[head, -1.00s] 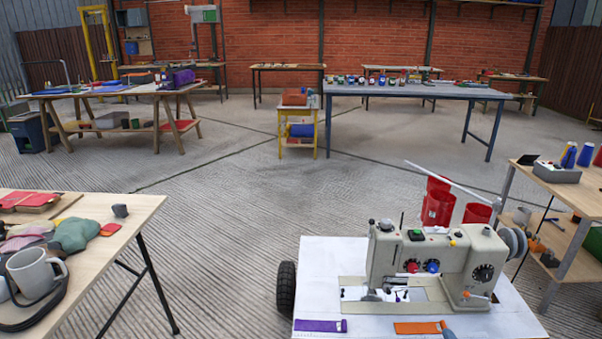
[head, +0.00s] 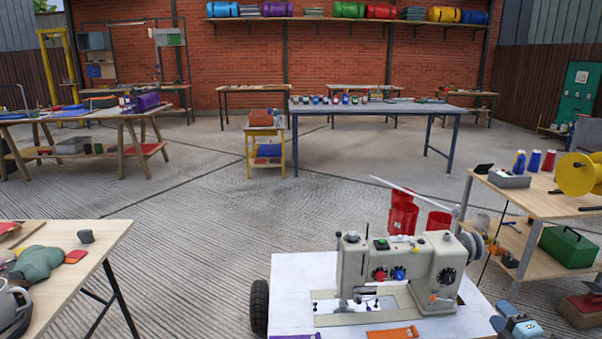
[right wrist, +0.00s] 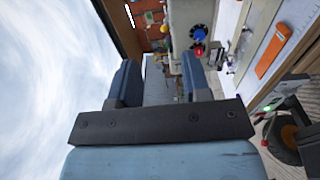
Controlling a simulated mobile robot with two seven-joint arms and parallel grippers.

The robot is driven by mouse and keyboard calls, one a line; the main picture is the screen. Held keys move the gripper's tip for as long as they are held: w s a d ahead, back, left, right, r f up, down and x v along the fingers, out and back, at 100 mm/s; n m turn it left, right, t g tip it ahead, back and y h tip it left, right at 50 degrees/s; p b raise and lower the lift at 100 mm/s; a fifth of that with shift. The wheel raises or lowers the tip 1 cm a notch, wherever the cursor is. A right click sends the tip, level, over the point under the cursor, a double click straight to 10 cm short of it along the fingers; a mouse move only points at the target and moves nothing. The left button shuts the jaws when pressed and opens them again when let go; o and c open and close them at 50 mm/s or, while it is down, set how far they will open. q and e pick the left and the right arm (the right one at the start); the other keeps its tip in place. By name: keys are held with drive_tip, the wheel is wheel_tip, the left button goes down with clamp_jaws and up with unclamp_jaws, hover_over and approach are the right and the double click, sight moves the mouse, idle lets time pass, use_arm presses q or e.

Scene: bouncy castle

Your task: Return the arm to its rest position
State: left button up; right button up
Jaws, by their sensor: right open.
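My right gripper (head: 507,314) shows at the bottom right of the head view, blue-grey and just right of the white sewing table (head: 298,290). In the right wrist view its two blue fingers (right wrist: 160,82) stand apart with nothing held between them. The cream sewing machine (head: 412,273) stands on the white table, left of the gripper. Part of the machine also shows in the right wrist view (right wrist: 192,30), beyond the fingers. My left gripper is not in view.
An orange strip (head: 392,332) lies at the white table's front edge. Red bins (head: 402,215) stand behind the machine. A wooden bench (head: 540,203) with a green toolbox (head: 568,246) is at right. Another wooden table (head: 90,236) is at left. The middle floor is clear.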

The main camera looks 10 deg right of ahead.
drive_tip(key=s+a+r+m+g+y, duration=0.1)
drive_tip(key=s+a+m+g+y, duration=0.15)
drive_tip(key=s+a, duration=0.8)
drive_tip(key=s+a+r+m+g+y, duration=0.1)
drive_tip(key=s+a+m+y, duration=0.45)
drive_tip(key=a, duration=0.85)
drive_tip(key=s+a+m+g+y, duration=0.1)
drive_tip(key=s+a+g, duration=0.1)
drive_tip(key=s+a, duration=0.9)
drive_tip(key=w+a+r+m+t+h, duration=0.2)
drive_tip(key=w+a+r+m+t, duration=0.1)
drive_tip(key=w+a+r+m, duration=0.25)
use_arm(q)
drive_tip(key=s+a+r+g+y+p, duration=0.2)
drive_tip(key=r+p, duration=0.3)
drive_tip(key=p, duration=1.2)
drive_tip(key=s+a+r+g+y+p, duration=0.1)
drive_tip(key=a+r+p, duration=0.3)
drive_tip(key=p, duration=1.2)
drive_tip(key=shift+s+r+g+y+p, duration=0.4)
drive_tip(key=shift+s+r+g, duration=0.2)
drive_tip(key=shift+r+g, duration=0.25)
use_arm(e)
drive_tip(key=s+d+r+g+h, duration=0.3)
drive_tip(key=s+r, duration=0.3)
drive_tip(key=r, duration=0.4)
drive_tip(key=shift+d+g, duration=0.7)
drive_tip(key=shift+g, duration=0.15)
